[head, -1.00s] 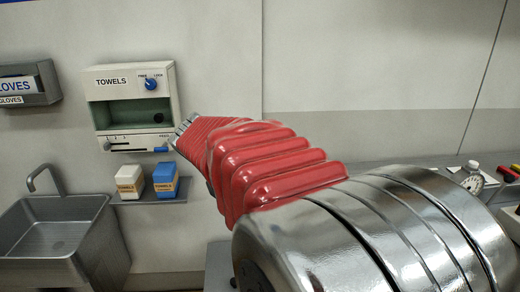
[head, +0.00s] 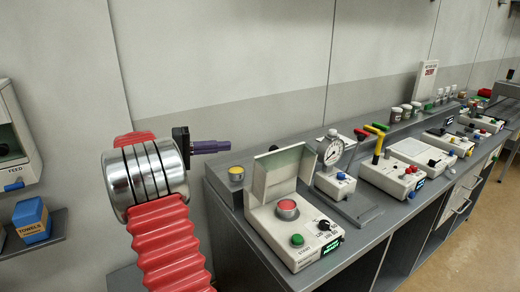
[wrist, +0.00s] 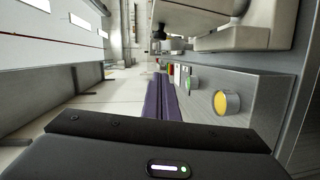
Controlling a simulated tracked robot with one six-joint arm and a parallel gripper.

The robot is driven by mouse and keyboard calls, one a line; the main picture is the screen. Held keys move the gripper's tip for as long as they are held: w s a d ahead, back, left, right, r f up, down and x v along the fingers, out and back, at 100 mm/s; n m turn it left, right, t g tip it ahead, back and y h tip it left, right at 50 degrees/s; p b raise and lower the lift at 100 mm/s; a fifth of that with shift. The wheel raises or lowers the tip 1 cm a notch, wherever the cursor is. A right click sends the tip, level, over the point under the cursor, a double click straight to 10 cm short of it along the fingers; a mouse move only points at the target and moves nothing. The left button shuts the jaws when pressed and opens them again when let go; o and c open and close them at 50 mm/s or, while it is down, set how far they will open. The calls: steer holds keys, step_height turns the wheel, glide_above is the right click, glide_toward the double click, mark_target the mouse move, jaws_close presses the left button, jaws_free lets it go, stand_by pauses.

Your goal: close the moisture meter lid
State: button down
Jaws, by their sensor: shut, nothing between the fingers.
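The moisture meter (head: 292,228) appears to be the white box on the near left end of the bench, the instrument with a raised lid. Its lid (head: 279,172) stands open, roughly upright, at the back of the box. The purple fingers also show in the wrist view (wrist: 160,97).
A yellow button (head: 237,174) sits at the bench's left end; it also shows in the wrist view (wrist: 226,102). A dial gauge (head: 331,151) stands right of the lid. Several other instruments line the grey bench (head: 345,262). Open wall space lies above.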

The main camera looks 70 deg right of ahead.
steer(key=shift+s+d+m+g, duration=0.15)
steer(key=shift+s+d, duration=0.05)
steer(key=shift+d, duration=0.25)
steer(key=shift+s+d+m+g, duration=0.15)
steer(key=shift+d, duration=0.25)
steer(key=shift+s, duration=0.1)
steer(key=s+d+f, duration=0.1)
steer(key=s+d, duration=0.2)
steer(key=s, duration=0.8)
steer(key=shift+s, duration=0.2)
